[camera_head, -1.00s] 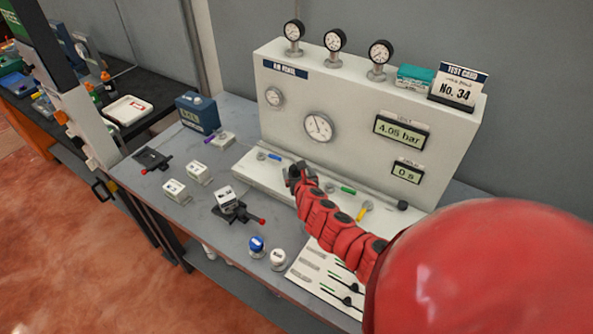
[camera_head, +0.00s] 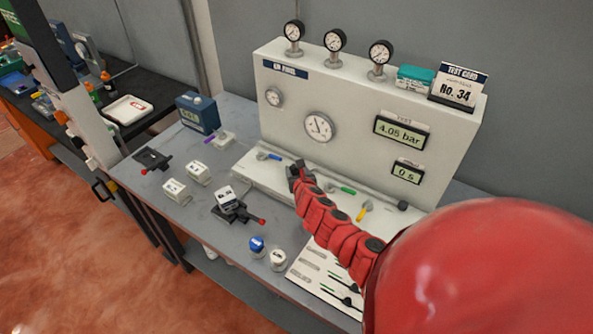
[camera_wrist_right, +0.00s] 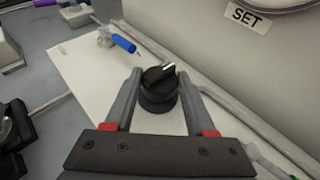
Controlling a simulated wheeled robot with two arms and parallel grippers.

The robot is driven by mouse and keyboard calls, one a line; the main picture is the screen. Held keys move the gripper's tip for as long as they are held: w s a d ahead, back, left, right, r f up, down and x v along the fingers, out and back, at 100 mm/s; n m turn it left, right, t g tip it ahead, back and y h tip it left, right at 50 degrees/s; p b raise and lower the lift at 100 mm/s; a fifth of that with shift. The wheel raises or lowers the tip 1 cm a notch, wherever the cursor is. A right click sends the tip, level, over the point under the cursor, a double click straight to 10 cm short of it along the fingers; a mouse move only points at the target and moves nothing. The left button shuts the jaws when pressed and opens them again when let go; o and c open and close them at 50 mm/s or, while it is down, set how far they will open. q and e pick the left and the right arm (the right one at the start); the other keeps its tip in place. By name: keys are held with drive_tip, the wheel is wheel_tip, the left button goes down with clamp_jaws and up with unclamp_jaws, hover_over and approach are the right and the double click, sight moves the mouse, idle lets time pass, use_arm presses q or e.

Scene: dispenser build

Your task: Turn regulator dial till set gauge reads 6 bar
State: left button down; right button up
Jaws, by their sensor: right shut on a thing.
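The regulator dial (camera_wrist_right: 158,95) is a round black knob with a white pointer line, standing on the pale ledge of the panel. My right gripper (camera_wrist_right: 161,76) is shut on it, one finger on each side. In the head view my right gripper (camera_head: 296,174) is at the ledge and hides the dial. The set gauge (camera_head: 319,127) is the large round white dial on the panel front; its needle is too small to read exactly. The SET label (camera_wrist_right: 247,16) shows below its rim in the wrist view. My left gripper is not in view.
A display (camera_head: 401,132) reads 4.05 bar; another (camera_head: 407,172) reads 0 s. Blue (camera_head: 269,156), green (camera_head: 347,190) and yellow (camera_head: 364,210) handles line the ledge. Small blocks, fixtures and two round containers occupy the bench to the left. A test card (camera_head: 458,87) reads No. 34.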

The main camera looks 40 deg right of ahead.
clamp_jaws()
drive_tip(key=shift+a+f+m+h+b, duration=0.15)
drive_tip(key=shift+m+h+b, duration=0.2)
drive_tip(key=shift+b, duration=0.2)
drive_tip(key=m+g+h+b, duration=0.1)
drive_tip(key=m+b, duration=0.1)
drive_tip(key=m+g+h+b, duration=0.2)
drive_tip(key=b, duration=0.1)
drive_tip(key=m+g+h+b, duration=0.2)
drive_tip(key=b, duration=0.1)
drive_tip(key=shift+w+a+f, duration=0.2)
drive_tip(key=shift+w+a, duration=0.05)
drive_tip(key=shift+w, duration=0.05)
drive_tip(key=shift+a+m+h+b, duration=0.1)
drive_tip(key=shift+m+h+b, duration=0.2)
drive_tip(key=shift+b, duration=0.3)
drive_tip(key=m+g+b, duration=0.1)
drive_tip(key=g+b, duration=0.1)
drive_tip(key=m+g+h+b, duration=0.1)
drive_tip(key=m+g+b, duration=0.1)
drive_tip(key=shift+w+b, duration=0.2)
drive_tip(key=shift+b, duration=0.2)
drive_tip(key=shift+w+r+m+g+h+b, duration=0.15)
drive_tip(key=shift+m+g+h+b, duration=0.1)
drive_tip(key=shift+m+g+b, duration=0.6)
drive_tip(key=shift+r+m+g+h+b, duration=0.2)
drive_tip(key=shift+m+g+b, duration=0.4)
drive_tip(key=shift+b, duration=0.35)
